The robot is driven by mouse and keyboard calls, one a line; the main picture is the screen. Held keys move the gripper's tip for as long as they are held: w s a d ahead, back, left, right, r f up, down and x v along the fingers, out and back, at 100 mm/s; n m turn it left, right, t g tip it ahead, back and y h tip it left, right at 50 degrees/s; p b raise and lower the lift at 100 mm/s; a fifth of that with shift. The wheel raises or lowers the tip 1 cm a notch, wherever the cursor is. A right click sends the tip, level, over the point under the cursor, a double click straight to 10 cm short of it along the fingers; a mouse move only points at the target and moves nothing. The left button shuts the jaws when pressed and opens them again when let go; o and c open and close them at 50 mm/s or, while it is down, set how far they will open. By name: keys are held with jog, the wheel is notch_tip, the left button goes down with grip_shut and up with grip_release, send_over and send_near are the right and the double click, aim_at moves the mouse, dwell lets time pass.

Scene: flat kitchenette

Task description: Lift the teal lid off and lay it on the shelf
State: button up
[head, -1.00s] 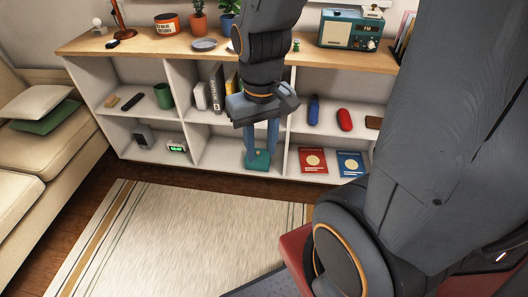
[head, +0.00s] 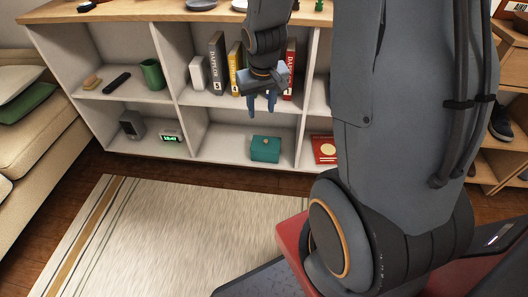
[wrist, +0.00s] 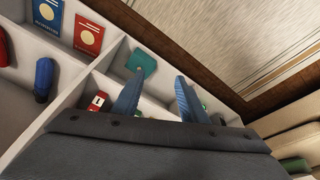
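A teal piece (head: 265,149) with a small pale knob on it rests on the bottom shelf of the middle compartment. It looks like a box with its lid, but I cannot make out a seam between them. It also shows in the wrist view (wrist: 141,62), beyond the fingertips. My gripper (head: 262,112) is above it, apart from it, in front of the middle shelf board. Its two blue fingers are spread with nothing between them, as the wrist view (wrist: 160,78) also shows.
The white shelf unit has upright dividers on both sides of the teal piece. Books (head: 217,62) stand on the shelf above, close behind my gripper. A digital clock (head: 171,136) is at lower left, a red book (head: 325,150) at lower right. Bare bottom shelf (head: 222,150) lies left of the teal piece.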

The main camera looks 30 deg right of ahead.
jog(key=w+d+f+t+b, duration=0.1)
jog(key=w+d+f+b, duration=0.4)
jog(key=f, duration=0.4)
jog(key=w+d+f+t+b, duration=0.1)
jog(key=w+d+f+b, duration=0.1)
jog(key=w+f+b, duration=0.55)
jog(key=m+t+b, duration=0.1)
jog(key=t+b, duration=0.1)
jog(key=b, duration=0.8)
send_near(266, 141)
jog(key=x, duration=0.1)
jog(key=b+x, duration=0.1)
jog(key=x, duration=0.1)
jog(key=shift+w+d, duration=0.1)
jog(key=shift+d, duration=0.3)
jog(key=shift+a+b+x, duration=0.15)
jog(key=shift+b+x, duration=0.9)
jog(key=shift+x, duration=0.3)
jog(key=shift+a+b+x, duration=0.2)
jog(key=shift+b+x, duration=0.85)
jog(key=shift+x, duration=0.3)
jog(key=shift+w+r, duration=0.1)
grip_shut()
